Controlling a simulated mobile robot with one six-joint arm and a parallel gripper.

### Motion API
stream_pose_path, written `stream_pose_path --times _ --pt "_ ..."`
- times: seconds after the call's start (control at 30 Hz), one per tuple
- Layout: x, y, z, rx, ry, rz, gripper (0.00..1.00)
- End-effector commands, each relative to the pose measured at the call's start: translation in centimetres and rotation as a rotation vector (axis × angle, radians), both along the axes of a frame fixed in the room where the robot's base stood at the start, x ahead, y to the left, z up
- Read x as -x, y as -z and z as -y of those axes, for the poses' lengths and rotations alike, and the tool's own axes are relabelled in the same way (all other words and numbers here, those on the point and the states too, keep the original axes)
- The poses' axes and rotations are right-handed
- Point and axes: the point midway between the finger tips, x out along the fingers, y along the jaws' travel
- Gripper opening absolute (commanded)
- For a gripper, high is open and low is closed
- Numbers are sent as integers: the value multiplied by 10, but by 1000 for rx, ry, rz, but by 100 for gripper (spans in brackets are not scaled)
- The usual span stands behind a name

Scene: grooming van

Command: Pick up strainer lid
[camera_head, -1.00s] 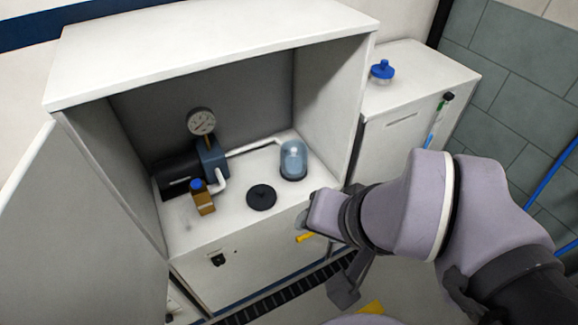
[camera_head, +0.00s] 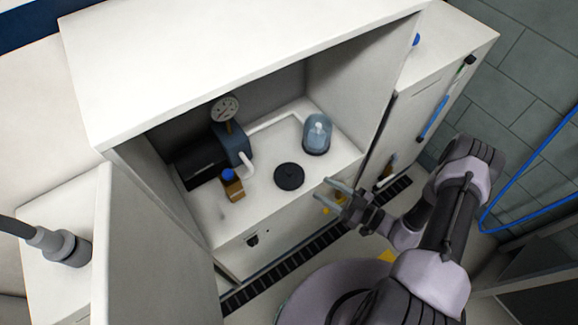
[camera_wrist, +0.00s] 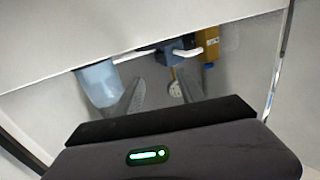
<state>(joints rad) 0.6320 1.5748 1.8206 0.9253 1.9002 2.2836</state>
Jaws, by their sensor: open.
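The strainer lid, taken to be the black round disc (camera_head: 289,176), lies flat on the white cabinet floor, near its front edge. A clear bluish strainer cup (camera_head: 316,136) stands behind it and to the right. My gripper (camera_head: 326,189) is open and empty, a short way right of the lid and apart from it, by the front edge of the cabinet. In the wrist view, two grey fingers (camera_wrist: 160,92) are spread, with the cup (camera_wrist: 98,82) beside them. I cannot make out the lid there.
A dark pump (camera_head: 205,160) with a gauge (camera_head: 225,108) and a brass valve with a blue cap (camera_head: 231,184) stand left of the lid. The cabinet roof (camera_head: 240,60) overhangs them. An open door (camera_head: 155,250) is at left. Cabinet floor in front of the valve is clear.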

Motion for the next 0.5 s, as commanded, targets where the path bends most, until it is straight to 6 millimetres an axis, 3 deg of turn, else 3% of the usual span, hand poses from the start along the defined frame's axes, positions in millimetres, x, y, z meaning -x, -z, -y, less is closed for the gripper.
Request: stream_pose_path --times 0.3,0.5 --pt "-49 3 -77 3 -11 4 46" --pt "-62 3 -97 5 -10 5 46"
